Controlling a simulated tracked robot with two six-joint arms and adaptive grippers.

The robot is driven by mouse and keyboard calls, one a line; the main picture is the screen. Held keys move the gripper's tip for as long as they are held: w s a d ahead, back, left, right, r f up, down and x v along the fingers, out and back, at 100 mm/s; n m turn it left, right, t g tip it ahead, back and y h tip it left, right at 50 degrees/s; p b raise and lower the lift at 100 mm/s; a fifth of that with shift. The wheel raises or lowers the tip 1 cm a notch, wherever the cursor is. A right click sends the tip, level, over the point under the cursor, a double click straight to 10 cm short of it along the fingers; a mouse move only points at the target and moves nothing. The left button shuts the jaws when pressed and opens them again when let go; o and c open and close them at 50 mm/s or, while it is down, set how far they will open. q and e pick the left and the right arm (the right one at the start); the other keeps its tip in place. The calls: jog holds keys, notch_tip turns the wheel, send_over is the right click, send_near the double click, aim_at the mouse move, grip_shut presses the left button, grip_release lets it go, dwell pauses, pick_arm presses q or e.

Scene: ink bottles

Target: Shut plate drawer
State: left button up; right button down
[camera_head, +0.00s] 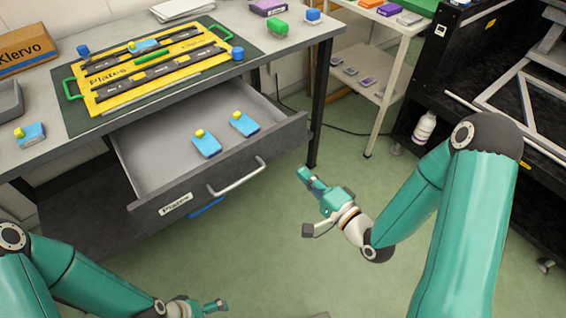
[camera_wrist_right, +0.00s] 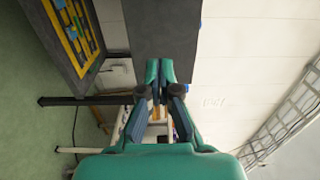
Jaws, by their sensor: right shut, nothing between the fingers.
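The plate drawer (camera_head: 222,172) is pulled out from under the worktable, with a dark grey front, a silver bar handle (camera_head: 238,178) and a "Plates" label. Two light blue items with yellow tops, one at the left (camera_head: 206,143) and one at the right (camera_head: 244,123), lie inside it. My right gripper (camera_head: 306,176) is to the right of the drawer front, apart from the handle. In the right wrist view its fingers (camera_wrist_right: 160,72) are together and empty. My left gripper (camera_head: 217,305) is low at the bottom edge, in front of the drawer; its fingers are too small to judge.
The worktable holds a yellow "Plates" tray (camera_head: 115,93) with green handles, a Klervo box (camera_head: 36,50) and small bottles. A table leg (camera_head: 319,105) stands near the drawer's right end. A white shelf rack (camera_head: 396,80) is behind my right arm. Green floor before the drawer is clear.

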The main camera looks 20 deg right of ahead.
aim_at(277, 147)
jog(key=p+x, duration=0.2)
jog(key=x, duration=0.6)
jog(key=shift+w+a, duration=0.15)
jog(key=shift+w, duration=0.15)
pick_arm(q)
jog(key=shift+r, duration=0.4)
pick_arm(e)
jog(key=shift+w+a, duration=0.1)
jog(key=shift+w, duration=0.2)
jog(key=shift+w, duration=0.1)
